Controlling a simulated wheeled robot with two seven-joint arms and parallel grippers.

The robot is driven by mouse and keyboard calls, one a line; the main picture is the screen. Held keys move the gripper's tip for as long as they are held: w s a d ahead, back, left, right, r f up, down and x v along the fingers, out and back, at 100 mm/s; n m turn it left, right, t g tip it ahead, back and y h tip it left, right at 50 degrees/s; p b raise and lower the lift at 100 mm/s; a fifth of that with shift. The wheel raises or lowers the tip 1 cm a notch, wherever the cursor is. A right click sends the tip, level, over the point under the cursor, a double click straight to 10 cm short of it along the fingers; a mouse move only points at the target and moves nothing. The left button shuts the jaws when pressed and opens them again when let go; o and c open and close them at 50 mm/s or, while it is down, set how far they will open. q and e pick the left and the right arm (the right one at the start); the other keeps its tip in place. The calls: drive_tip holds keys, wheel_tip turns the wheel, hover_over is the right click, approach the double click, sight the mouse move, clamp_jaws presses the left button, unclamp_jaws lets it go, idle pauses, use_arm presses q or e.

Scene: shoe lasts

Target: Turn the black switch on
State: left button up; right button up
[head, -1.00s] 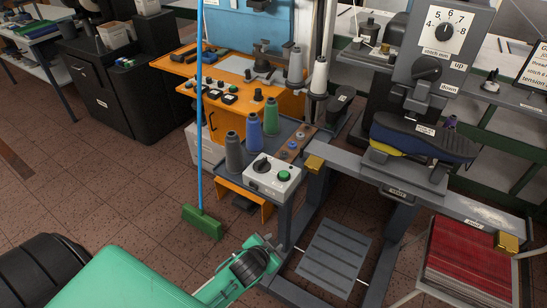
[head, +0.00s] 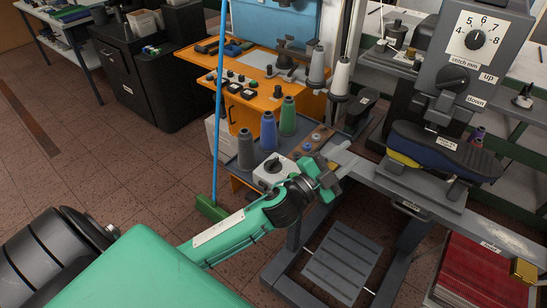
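The black switch (head: 273,165) is a round knob on top of a small white control box (head: 264,178). The box stands on the grey side shelf, in front of the thread cones. My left gripper (head: 347,161) reaches in from the lower left, past the right side of the box. Its two grey fingers point right and look apart, with nothing seen between them. It is to the right of the black switch and apart from it in the picture. My green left wrist hides the right part of the box, including its green button. My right gripper is out of view.
Grey, blue and green thread cones (head: 268,131) stand just behind the box. A blue pole (head: 220,90) with a green brush rises to the left. The stitching machine (head: 468,85) with a dark shoe (head: 445,148) stands right. A red stack (head: 482,272) is at lower right.

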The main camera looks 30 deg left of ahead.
use_arm(q)
drive_tip(key=s+d+r+m+g+h, duration=0.1)
drive_tip(key=d+r+m+g+h, duration=0.55)
drive_tip(key=m+h, duration=0.5)
drive_tip(key=m+g+y, duration=1.1)
drive_tip(key=g+y, duration=0.2)
drive_tip(key=y, duration=0.6)
approach(273, 161)
wheel_tip(273, 161, down, 9)
drive_tip(key=p, duration=0.3)
drive_tip(key=shift+d+r+p, duration=0.1)
drive_tip(key=shift+r+p, duration=0.05)
drive_tip(key=shift+p, duration=0.25)
clamp_jaws()
